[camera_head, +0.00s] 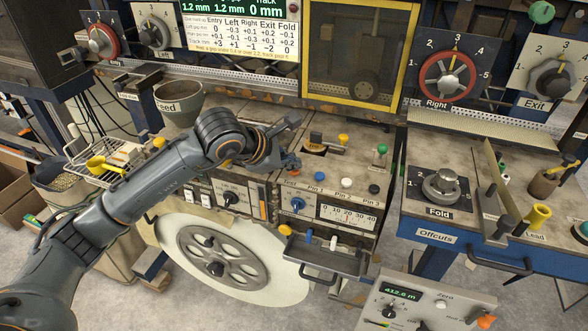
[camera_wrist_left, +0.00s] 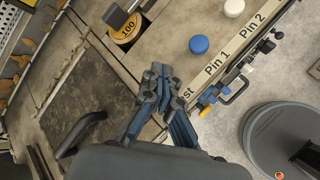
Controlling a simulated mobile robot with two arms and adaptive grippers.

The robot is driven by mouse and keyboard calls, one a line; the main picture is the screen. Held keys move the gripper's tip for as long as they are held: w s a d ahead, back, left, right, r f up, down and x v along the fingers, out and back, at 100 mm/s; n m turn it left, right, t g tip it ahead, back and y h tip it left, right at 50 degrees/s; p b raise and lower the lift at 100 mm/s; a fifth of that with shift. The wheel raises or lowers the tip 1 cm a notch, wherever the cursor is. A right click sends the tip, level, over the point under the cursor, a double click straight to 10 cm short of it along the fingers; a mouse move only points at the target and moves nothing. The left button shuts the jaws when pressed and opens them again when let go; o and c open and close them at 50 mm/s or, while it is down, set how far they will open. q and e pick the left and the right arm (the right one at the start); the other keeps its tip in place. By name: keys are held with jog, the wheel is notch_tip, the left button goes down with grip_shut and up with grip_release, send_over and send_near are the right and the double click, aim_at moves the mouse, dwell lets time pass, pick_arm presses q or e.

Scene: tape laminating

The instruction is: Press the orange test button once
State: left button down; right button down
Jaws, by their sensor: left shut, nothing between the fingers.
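My left gripper (camera_head: 289,161) is shut and empty, low over the panel at the left end of the button row. The wrist view also shows its closed fingertips (camera_wrist_left: 160,82), beside the partly covered Test label (camera_wrist_left: 187,85). The blue Pin 1 button (camera_head: 320,170) is just right of the gripper and also shows in the wrist view (camera_wrist_left: 199,44). I cannot tell whether the fingertips touch anything. My right gripper is not in view.
The white Pin 2 button (camera_head: 347,183) and dark Pin 3 button (camera_head: 374,189) continue the row. A green-topped knob (camera_head: 382,149) and a yellow-topped knob (camera_head: 343,138) stand behind. A grey bowl (camera_head: 179,103) is at the back left. A small tray (camera_head: 325,258) juts out in front.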

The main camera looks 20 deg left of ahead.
aim_at(291, 172)
pick_arm(q)
jog(key=shift+f, duration=0.2)
jog(key=shift+r, duration=0.1)
dwell(0.4)
jog(key=shift+r, duration=0.9)
jog(key=shift+r+p, duration=1.35)
jog(key=shift+r, duration=1.2)
